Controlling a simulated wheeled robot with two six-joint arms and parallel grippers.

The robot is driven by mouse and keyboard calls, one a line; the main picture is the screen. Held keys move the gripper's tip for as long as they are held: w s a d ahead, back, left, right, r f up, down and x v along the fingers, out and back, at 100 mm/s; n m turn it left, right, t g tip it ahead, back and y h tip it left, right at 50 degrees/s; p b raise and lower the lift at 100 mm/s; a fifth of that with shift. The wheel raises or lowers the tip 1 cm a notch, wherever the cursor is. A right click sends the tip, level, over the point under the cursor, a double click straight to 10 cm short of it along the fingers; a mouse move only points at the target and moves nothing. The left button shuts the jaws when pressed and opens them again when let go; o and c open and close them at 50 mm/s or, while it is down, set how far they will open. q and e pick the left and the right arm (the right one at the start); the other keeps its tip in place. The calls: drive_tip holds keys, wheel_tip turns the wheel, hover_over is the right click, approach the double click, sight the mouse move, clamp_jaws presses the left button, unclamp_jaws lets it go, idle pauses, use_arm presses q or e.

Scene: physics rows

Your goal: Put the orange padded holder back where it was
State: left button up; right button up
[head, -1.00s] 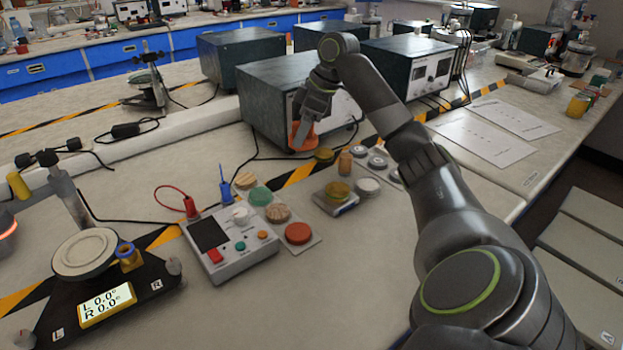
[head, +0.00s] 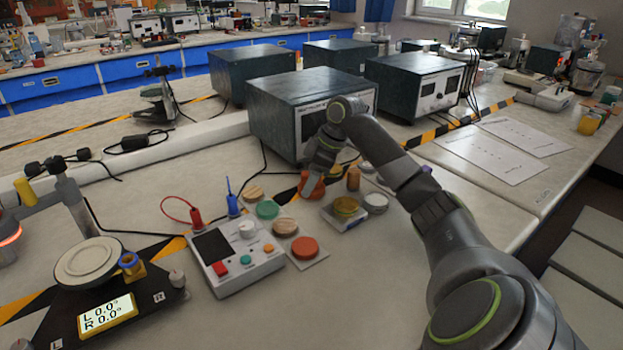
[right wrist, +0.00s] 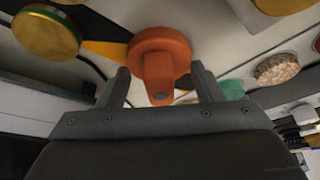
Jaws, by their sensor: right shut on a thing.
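The orange padded holder (head: 312,186) is in my right gripper (head: 325,162), low over the bench in front of a dark instrument box. In the right wrist view, the holder (right wrist: 160,52) shows a round orange head and a narrower stem between the two fingers of the right gripper (right wrist: 163,84). The gripper is shut on it. I cannot tell whether the holder touches the bench. My left gripper is not in view.
A gold-topped round weight (head: 346,207) and a small orange-brown cylinder (head: 353,178) stand close to the right. Green (head: 267,209) and red (head: 305,247) discs lie to the left. The dark instrument box (head: 290,95) stands behind.

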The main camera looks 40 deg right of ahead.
drive_tip(key=o, duration=1)
drive_tip(key=shift+f, duration=0.1)
drive_tip(key=shift+c, duration=0.2)
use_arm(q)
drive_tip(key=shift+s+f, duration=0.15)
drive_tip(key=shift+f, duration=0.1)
use_arm(e)
drive_tip(key=shift+r, duration=0.3)
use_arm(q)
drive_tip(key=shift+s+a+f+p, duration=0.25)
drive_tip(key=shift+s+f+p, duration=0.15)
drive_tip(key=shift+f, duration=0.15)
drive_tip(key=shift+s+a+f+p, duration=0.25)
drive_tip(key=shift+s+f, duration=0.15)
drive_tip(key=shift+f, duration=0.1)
use_arm(e)
drive_tip(key=v, duration=1.1)
drive_tip(key=shift+s+r, duration=0.15)
drive_tip(key=shift+r, duration=0.2)
drive_tip(key=shift+d, duration=0.15)
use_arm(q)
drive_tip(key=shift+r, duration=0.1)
use_arm(e)
drive_tip(key=shift+r, duration=0.1)
